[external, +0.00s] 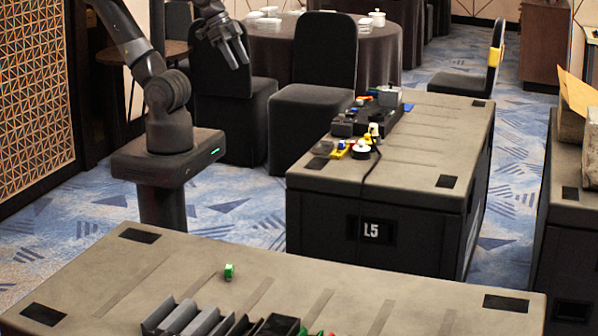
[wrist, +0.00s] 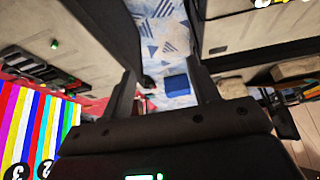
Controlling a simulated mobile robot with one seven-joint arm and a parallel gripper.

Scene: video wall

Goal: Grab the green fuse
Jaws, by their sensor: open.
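The green fuse (external: 229,271) is a small green piece standing alone on the top of the near grey case (external: 330,290) in the external view. In the wrist view it shows as a small green spot (wrist: 55,44) at the upper left. My gripper (external: 238,52) is at the top left of the external view, raised high and well apart from the fuse.
Dark trays and dividers (external: 205,320) with small coloured parts lie at the front of the near case. Case L5 (external: 430,130) stands behind it with tools and cables on top. Chairs (external: 315,95) and a round table (external: 270,40) are further back. Patterned carpet lies between.

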